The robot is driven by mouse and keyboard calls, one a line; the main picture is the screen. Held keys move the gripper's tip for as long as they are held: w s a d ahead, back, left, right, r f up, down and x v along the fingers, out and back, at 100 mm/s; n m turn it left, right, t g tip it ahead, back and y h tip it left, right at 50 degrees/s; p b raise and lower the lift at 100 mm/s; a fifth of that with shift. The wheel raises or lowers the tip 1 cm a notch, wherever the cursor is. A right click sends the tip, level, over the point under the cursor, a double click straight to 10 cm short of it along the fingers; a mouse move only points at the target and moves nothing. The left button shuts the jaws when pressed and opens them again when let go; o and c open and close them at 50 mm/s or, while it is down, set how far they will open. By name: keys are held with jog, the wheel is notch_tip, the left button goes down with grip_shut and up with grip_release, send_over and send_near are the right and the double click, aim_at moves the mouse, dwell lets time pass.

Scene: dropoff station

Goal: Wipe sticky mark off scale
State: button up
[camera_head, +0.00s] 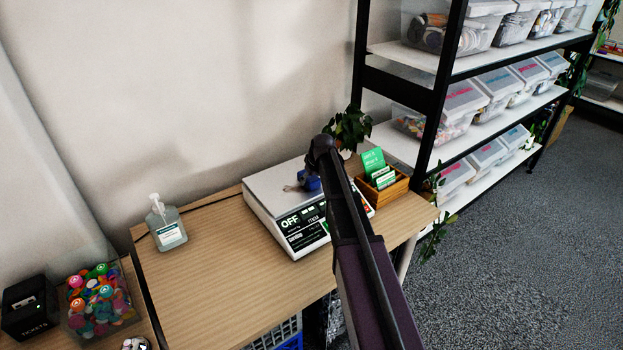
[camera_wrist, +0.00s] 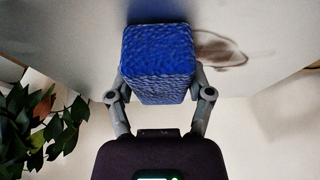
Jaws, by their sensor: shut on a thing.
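The scale (camera_head: 264,190) stands on the wooden table, with a pale flat top and a dark front panel reading "OFF". My gripper (camera_wrist: 160,84) is shut on a blue, rough-textured sponge (camera_wrist: 158,50), with one finger on each side. The sponge also shows in the head view (camera_head: 312,184), over the right part of the scale's top; I cannot tell whether it touches. A brown smeared mark (camera_wrist: 222,48) lies on the pale surface, just right of the sponge in the wrist view. The sponge may hide part of it. My arm covers part of the scale's right side.
A pump bottle (camera_head: 168,226) stands left of the scale on the table (camera_head: 205,290). A wooden card box (camera_head: 384,188) and a potted plant (camera_head: 349,127) stand close on the right and behind. The table's front left is clear. Shelves with bins rise at right.

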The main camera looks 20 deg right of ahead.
aim_at(293, 191)
jog(key=shift+s+a, duration=0.25)
jog(key=shift+a, duration=0.45)
jog(key=shift+s+a, duration=0.2)
jog(key=shift+a, duration=0.45)
jog(key=shift+s+a+f, duration=0.1)
jog(key=shift+s+a, duration=0.25)
jog(key=shift+a, duration=0.55)
jog(key=shift+s+a, duration=0.3)
jog(key=shift+a, duration=0.55)
